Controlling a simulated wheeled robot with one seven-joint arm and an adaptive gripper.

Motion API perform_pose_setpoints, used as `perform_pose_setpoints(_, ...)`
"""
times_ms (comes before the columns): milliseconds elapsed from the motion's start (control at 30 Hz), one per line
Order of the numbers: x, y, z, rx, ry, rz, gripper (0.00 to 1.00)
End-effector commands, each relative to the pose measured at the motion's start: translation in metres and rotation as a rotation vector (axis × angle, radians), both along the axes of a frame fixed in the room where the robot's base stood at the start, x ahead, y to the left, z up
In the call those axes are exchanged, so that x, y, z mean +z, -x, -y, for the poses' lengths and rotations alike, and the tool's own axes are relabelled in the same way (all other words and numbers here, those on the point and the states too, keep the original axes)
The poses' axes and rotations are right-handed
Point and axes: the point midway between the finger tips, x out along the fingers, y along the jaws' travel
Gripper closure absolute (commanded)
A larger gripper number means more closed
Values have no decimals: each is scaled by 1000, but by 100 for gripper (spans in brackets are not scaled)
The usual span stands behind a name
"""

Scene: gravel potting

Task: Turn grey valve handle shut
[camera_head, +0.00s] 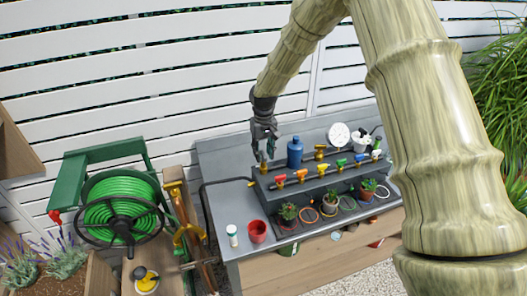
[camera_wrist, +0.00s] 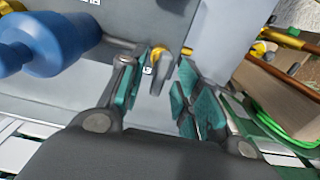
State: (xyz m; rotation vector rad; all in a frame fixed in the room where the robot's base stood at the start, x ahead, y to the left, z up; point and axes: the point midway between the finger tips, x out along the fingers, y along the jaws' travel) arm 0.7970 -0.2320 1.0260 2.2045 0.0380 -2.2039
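The grey valve handle (camera_wrist: 157,65) shows in the wrist view as a short bent lever, with a bit of brass (camera_wrist: 187,52) beside it. It lies between and just beyond the two fingers of my gripper (camera_wrist: 160,98). The fingers have teal pads and stand apart, with nothing clamped between them. In the head view my gripper (camera_head: 264,136) points down above a brass fitting (camera_head: 263,167) at the left end of the grey stepped bench rack (camera_head: 320,183). The grey handle cannot be made out there. I cannot tell whether a finger touches the handle.
A blue bottle (camera_head: 294,152) stands close right of my gripper; it also shows in the wrist view (camera_wrist: 50,45). Several colored valves, including a red one (camera_head: 280,180), line the rack. A red cup (camera_head: 257,231) and white jar (camera_head: 232,235) stand front left. A green hose reel (camera_head: 120,205) is further left.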

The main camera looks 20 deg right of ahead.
Motion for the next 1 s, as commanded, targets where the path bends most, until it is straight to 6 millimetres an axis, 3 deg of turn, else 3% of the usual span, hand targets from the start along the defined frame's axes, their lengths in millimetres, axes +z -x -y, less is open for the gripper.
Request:
perform_pose_setpoints(33, 0, 0, 0, 0, 0, 0, 67)
perform_pose_setpoints(200, 0, 0, 0, 0, 0, 0, 98)
perform_pose_setpoints(233, 0, 0, 0, 0, 0, 0, 100)
perform_pose_setpoints(667, 0, 0, 1, -50, 1, 1, 100)
perform_pose_setpoints(1000, 0, -1, 0, -288, 2, 2, 100)
